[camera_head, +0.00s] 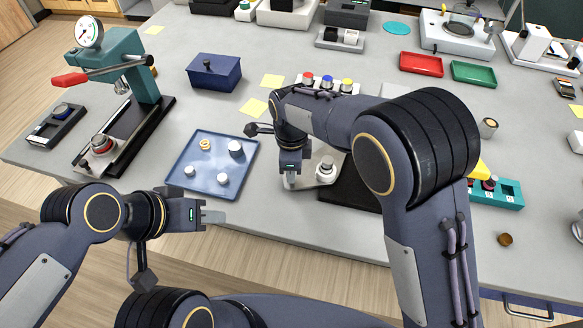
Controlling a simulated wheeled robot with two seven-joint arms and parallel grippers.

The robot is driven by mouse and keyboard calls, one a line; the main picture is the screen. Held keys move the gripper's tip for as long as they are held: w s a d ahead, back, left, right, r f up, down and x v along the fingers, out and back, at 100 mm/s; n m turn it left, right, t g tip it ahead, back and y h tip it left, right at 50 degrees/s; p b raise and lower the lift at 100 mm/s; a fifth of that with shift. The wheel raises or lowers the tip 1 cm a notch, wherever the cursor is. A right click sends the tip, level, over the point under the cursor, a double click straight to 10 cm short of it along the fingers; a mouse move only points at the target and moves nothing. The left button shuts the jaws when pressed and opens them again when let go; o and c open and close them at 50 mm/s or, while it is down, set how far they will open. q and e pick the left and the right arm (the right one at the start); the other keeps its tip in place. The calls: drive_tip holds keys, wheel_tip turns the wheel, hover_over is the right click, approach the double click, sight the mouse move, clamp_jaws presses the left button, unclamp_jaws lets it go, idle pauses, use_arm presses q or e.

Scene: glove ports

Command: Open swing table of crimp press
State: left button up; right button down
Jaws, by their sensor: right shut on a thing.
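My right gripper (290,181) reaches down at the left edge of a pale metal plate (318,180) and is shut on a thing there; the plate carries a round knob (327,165). A dark base (350,190) lies beside the plate, partly behind my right arm. I cannot tell whether this is the crimp press's swing table, as my arm hides much of it. A teal lever press (125,60) with a dial gauge and red handle stands at the left on a black base. My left gripper (212,216) is in front of the table, apart from everything; its finger gap does not show.
A blue tray (215,140) with several small parts lies between the grippers. A dark blue box (214,73) stands behind it. A row of coloured buttons (327,82) is beyond my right arm. Red (421,64) and green (473,72) trays lie at the back right.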

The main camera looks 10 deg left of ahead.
drive_tip(key=c, duration=1.3)
unclamp_jaws()
drive_tip(key=shift+o, duration=0.2)
drive_tip(key=shift+r+b, duration=0.55)
drive_tip(key=shift+r, duration=3.4)
